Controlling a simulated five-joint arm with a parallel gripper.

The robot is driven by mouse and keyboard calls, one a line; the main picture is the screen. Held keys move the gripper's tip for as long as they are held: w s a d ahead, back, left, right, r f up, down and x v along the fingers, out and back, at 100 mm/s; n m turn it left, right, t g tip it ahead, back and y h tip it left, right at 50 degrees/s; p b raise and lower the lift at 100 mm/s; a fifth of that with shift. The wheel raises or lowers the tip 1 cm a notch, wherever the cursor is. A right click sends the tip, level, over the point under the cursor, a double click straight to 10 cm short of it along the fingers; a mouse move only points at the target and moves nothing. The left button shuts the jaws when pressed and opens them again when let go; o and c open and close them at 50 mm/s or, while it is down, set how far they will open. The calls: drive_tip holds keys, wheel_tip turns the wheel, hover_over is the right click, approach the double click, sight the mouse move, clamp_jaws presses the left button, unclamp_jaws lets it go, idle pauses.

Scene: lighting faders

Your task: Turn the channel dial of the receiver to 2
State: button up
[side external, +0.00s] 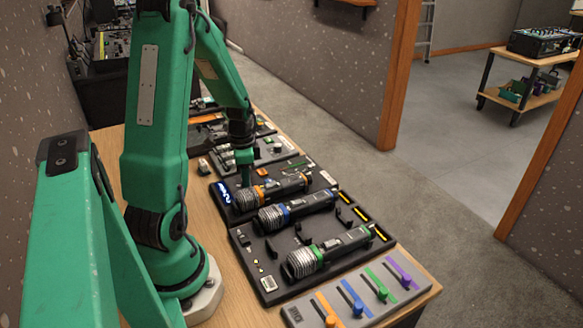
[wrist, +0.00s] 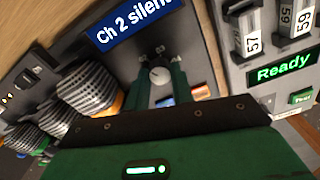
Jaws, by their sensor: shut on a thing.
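The receiver is a dark panel with a blue display (wrist: 133,27) that reads "Ch 2 silent" in the wrist view. The channel dial (wrist: 159,75) is a small round light-coloured knob below that display. My gripper (wrist: 160,73) points down at the dial, one finger on each side, and is shut on it. In the side external view my gripper (side external: 246,183) is at the back of the receiver panel, beside the blue display (side external: 223,192). The dial is hidden there by my gripper.
Microphones with orange (side external: 272,192), blue (side external: 297,210) and green (side external: 330,252) bands lie on the dark trays close by. A fader panel (side external: 360,290) is at the table's front. A grey panel with a green "Ready" display (wrist: 281,67) is right of the dial in the wrist view.

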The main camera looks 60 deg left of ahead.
drive_tip(key=shift+r, duration=0.1)
drive_tip(key=o, duration=1)
drive_tip(key=shift+r, duration=3.85)
drive_tip(key=shift+d+r, duration=0.1)
drive_tip(key=shift+w+d+r, duration=0.2)
drive_tip(key=s+d+r+n+t, duration=0.1)
drive_tip(key=d+r, duration=0.3)
drive_tip(key=d, duration=0.4)
drive_tip(key=s+d+r+n+t, duration=0.1)
drive_tip(key=d+r+t, duration=0.1)
drive_tip(key=d+r, duration=0.3)
drive_tip(key=d+r+n+t, duration=0.1)
drive_tip(key=d+r, duration=0.3)
drive_tip(key=d, duration=0.7)
drive_tip(key=shift+s+r+t, duration=0.15)
drive_tip(key=shift+s+t, duration=0.25)
drive_tip(key=shift+t, duration=0.4)
